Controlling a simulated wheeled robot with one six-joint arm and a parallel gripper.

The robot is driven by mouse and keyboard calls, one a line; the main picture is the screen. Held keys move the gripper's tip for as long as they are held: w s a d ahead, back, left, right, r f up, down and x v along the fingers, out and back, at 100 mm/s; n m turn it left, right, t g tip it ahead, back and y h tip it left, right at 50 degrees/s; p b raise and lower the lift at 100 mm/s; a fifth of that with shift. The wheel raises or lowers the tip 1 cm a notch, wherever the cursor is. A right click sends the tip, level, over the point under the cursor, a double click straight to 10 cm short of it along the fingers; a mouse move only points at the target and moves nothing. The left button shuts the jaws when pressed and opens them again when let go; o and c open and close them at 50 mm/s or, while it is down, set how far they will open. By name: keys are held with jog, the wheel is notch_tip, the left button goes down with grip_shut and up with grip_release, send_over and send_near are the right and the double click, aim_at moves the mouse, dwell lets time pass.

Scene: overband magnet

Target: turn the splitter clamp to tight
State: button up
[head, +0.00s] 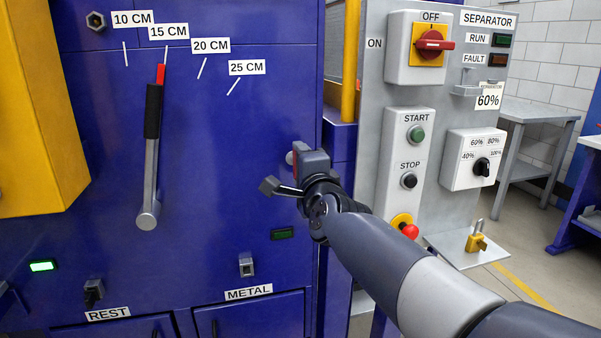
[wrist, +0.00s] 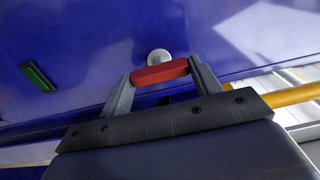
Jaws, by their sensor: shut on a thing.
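A small lever with a red grip (wrist: 160,73) and a round pale knob (wrist: 158,57) at its pivot sits on the blue machine panel; I take it for the splitter clamp. In the wrist view the red grip spans between the two fingers of my gripper (wrist: 161,78), which is shut on it. In the head view my gripper (head: 289,174) is against the right part of the panel and hides most of the lever. No tight or loose marking for it shows, so I cannot tell its setting.
A long lever with a black grip (head: 153,112) stands at the left, its red tip near the 15 CM mark. A grey separator control panel (head: 370,130) stands to the right. METAL and REST drawers are below. A yellow post (head: 350,60) is behind my arm.

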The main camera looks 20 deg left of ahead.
dwell(0.5)
jog(key=o, duration=1)
jog(key=shift+p+v, duration=0.55)
jog(key=shift+v, duration=4.85)
jog(key=shift+a, duration=0.1)
jog(key=b+x, duration=0.1)
jog(key=x, duration=0.9)
jog(key=shift+w+a, duration=0.1)
jog(key=shift+w, duration=0.3)
